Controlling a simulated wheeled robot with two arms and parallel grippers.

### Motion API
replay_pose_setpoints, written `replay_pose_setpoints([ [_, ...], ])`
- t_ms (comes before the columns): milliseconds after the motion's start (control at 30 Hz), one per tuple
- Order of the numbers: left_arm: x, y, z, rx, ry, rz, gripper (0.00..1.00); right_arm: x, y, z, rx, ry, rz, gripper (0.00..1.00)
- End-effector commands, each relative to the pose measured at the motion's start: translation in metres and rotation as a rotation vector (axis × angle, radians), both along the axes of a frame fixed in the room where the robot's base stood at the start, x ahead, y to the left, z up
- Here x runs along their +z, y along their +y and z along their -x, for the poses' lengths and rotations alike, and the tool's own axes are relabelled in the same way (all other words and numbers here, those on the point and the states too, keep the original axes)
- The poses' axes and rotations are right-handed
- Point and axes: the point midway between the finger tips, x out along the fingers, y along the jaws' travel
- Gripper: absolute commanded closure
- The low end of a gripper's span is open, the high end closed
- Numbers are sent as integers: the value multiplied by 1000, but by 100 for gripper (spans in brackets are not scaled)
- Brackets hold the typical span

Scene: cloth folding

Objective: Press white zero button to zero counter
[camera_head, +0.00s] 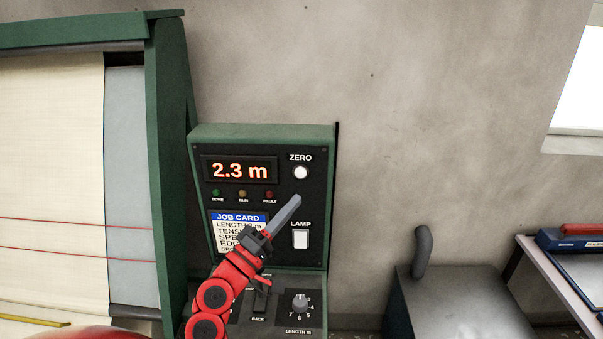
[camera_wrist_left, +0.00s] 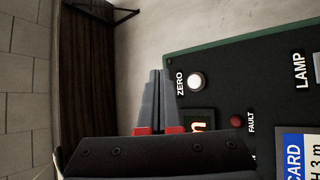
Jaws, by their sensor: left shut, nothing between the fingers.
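The white round ZERO button (camera_head: 301,172) sits at the upper right of the green-framed control panel (camera_head: 262,134). The counter display (camera_head: 239,170) to its left reads 2.3 m. My left gripper (camera_head: 297,199) is shut and empty, its tip in front of the panel, just below the ZERO button in the head view. In the left wrist view the shut fingers (camera_wrist_left: 158,75) appear beside the ZERO button (camera_wrist_left: 195,81), with a visible gap between them in the picture. Whether the fingertips touch the panel cannot be told. My right gripper is out of view.
A white LAMP switch (camera_head: 301,239) is below the ZERO button. A job card (camera_head: 238,218) is partly hidden by my arm. A knob (camera_head: 299,302) and a lever are on the lower console. A machine with cream cloth (camera_head: 50,150) stands at left; a grey box (camera_head: 455,300) at right.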

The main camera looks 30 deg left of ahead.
Motion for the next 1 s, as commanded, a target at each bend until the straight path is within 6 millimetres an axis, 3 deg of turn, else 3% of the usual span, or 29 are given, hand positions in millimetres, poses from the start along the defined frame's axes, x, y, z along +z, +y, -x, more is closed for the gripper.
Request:
replay_pose_setpoints([
  [267,1,7,-12,-1,-2,-2,100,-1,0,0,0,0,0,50],
  [600,-1,32,-52,2,1,0,100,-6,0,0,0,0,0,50],
  [800,-3,43,-70,-1,0,0,100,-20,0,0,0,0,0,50],
  [1000,0,46,-75,0,0,-1,100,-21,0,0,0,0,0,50],
])
